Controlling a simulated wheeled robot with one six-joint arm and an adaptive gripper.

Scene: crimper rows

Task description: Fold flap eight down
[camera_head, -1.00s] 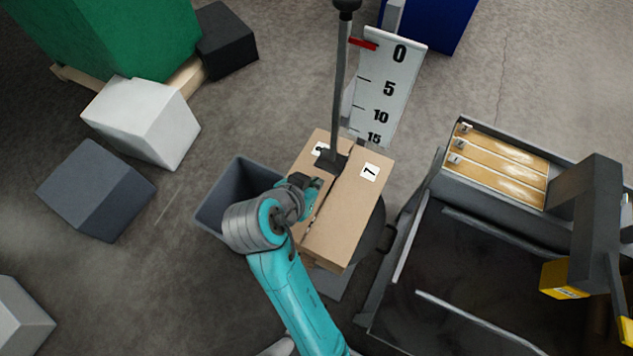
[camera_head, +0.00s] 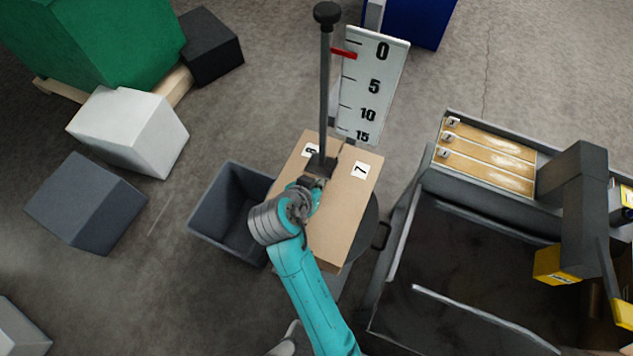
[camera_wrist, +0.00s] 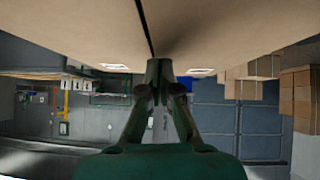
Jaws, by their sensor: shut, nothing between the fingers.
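A brown cardboard box stands in the middle of the head view. Its top shows two flaps side by side. Flap seven (camera_head: 345,205) is on the right with a white 7 label. Flap eight (camera_head: 298,157) is on the left with a small label that seems to read 8; it looks about level with flap seven. My gripper (camera_head: 314,183) is shut and empty at the top of the box, over the left flap near the seam. My arm hides part of the left flap. In the wrist view, the shut fingertips (camera_wrist: 166,66) are at the seam between two cardboard surfaces; contact is unclear.
A dark rod with a black knob (camera_head: 327,13) rises by the box, before a scale board (camera_head: 374,85) with a red pointer. A grey open bin (camera_head: 213,240) is left of the box. A dark-framed machine (camera_head: 405,240) stands right. Grey and white blocks lie far left.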

